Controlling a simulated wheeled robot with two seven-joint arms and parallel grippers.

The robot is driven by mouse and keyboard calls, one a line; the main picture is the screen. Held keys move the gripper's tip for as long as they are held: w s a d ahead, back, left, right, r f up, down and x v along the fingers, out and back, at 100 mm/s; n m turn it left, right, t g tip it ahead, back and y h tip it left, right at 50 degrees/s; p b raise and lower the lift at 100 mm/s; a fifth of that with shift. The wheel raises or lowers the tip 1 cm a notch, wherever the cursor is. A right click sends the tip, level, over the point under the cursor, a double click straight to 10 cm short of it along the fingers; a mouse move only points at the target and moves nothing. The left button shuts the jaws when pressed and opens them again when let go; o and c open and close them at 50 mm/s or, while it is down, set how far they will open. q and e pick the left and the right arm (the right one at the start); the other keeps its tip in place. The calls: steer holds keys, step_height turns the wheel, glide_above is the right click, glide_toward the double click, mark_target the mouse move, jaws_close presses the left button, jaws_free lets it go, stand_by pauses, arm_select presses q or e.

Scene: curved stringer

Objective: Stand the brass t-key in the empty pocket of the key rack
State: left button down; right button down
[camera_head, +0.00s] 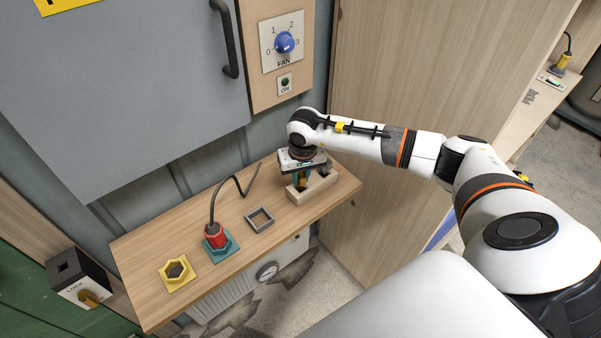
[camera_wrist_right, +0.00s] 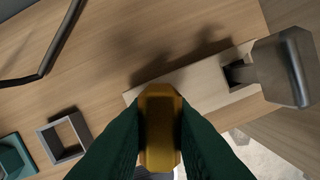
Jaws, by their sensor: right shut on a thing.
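In the right wrist view my right gripper (camera_wrist_right: 160,130) is shut on the brass t-key (camera_wrist_right: 160,105), with a dark green finger on either side. The key's brass end faces the camera and hides what lies beneath it. The pale wooden key rack (camera_wrist_right: 185,80) lies below. A dark grey key (camera_wrist_right: 283,68) stands in the rack's pocket at the right. The empty pocket is hidden or cannot be made out. In the head view the right gripper (camera_head: 302,176) is over the rack (camera_head: 315,191); whether the key touches it is unclear. My left gripper is out of view.
On the wooden shelf (camera_head: 138,252) stand a square grey frame (camera_head: 259,220), a red plug (camera_head: 215,236) with a black cable in a teal socket, and a yellow hexagonal socket (camera_head: 176,272). A grey cabinet door (camera_head: 120,90) rises behind. A wooden panel (camera_head: 400,70) stands right.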

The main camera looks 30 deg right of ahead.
steer(key=shift+f, duration=0.1)
steer(key=shift+f+b, duration=0.15)
steer(key=shift+b, duration=0.15)
steer(key=c, duration=1.3)
jaws_free()
steer(key=shift+r+p, duration=0.3)
steer(key=shift+r, duration=0.05)
step_height(320, 180, up, 12)
steer(key=s+b, duration=0.1)
steer(key=b, duration=0.1)
steer(key=shift+s+a+f, duration=0.2)
steer(key=shift+s, duration=0.15)
